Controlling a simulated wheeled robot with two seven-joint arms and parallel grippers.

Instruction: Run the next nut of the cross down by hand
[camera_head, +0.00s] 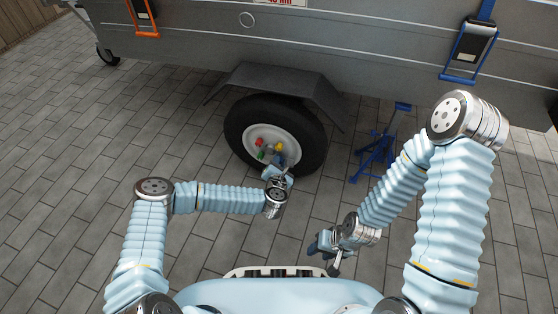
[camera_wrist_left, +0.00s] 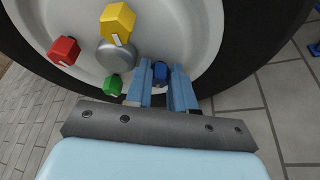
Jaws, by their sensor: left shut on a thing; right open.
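The trailer wheel (camera_head: 310,132) has a pale hub with coloured hex nuts around a grey centre cap (camera_wrist_left: 118,55). Each has a white mark. The blue nut (camera_wrist_left: 160,71) is at the lower right, between the fingers of my left gripper (camera_wrist_left: 161,84), which is shut on it. The fingers hide its sides. In the head view, my right gripper (camera_head: 326,249) is open, away from the wheel and low over the paving.
A dark mudguard (camera_head: 277,82) overhangs the wheel beneath the grey trailer side (camera_head: 210,45). A blue jack stand (camera_head: 374,158) stands on the paving right of the wheel, near my right arm. The paving left of the wheel is clear.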

